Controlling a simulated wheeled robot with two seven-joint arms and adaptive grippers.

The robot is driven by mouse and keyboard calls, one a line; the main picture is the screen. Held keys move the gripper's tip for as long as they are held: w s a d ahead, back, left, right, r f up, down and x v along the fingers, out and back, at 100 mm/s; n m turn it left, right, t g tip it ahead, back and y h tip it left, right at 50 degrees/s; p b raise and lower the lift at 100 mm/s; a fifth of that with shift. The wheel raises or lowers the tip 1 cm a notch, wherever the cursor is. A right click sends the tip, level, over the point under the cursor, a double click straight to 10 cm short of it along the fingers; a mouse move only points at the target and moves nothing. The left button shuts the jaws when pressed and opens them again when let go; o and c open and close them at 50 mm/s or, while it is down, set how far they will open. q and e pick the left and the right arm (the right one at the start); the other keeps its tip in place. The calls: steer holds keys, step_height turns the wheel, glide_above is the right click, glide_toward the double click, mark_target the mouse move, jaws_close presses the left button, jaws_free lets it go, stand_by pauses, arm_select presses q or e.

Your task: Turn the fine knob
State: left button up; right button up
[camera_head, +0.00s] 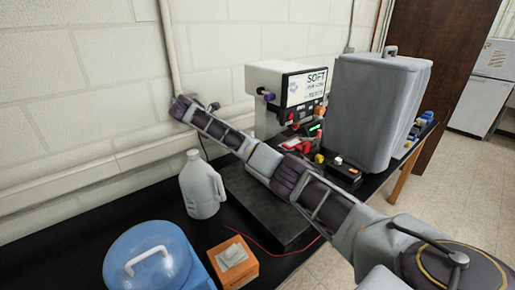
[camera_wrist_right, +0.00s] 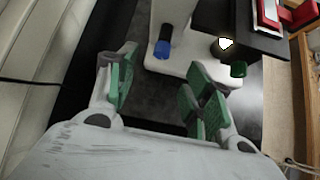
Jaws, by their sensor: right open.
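The instrument (camera_head: 280,80) is a white box with a sign, standing on a dark base. A dark purple-blue knob (camera_head: 266,94) sticks out from its left side. In the right wrist view a blue-tipped knob (camera_wrist_right: 162,48) sits on a white body, and a dark knob with a bright white face (camera_wrist_right: 225,43) is to its right. I cannot tell which is the fine knob. My right gripper (camera_wrist_right: 160,82) is open, its green-padded fingers apart with nothing between them. The blue-tipped knob lies beyond the fingers, apart from them. My left gripper is not in view.
A white jug (camera_head: 201,190), a blue container (camera_head: 150,258) and an orange box (camera_head: 233,262) stand at the front left of the black bench. A large grey bin (camera_head: 378,110) stands right of the instrument. My right arm crosses in front of it; a wall is behind.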

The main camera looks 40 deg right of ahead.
arm_select(q)
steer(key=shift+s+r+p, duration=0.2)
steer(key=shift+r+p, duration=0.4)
steer(key=shift+p, duration=0.05)
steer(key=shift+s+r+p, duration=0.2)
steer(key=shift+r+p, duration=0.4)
arm_select(e)
steer(key=x, duration=1.4)
steer(key=shift+s+a+f, duration=0.3)
steer(key=shift+s+f, duration=0.05)
steer(key=shift+s, duration=0.05)
steer(key=c, duration=1)
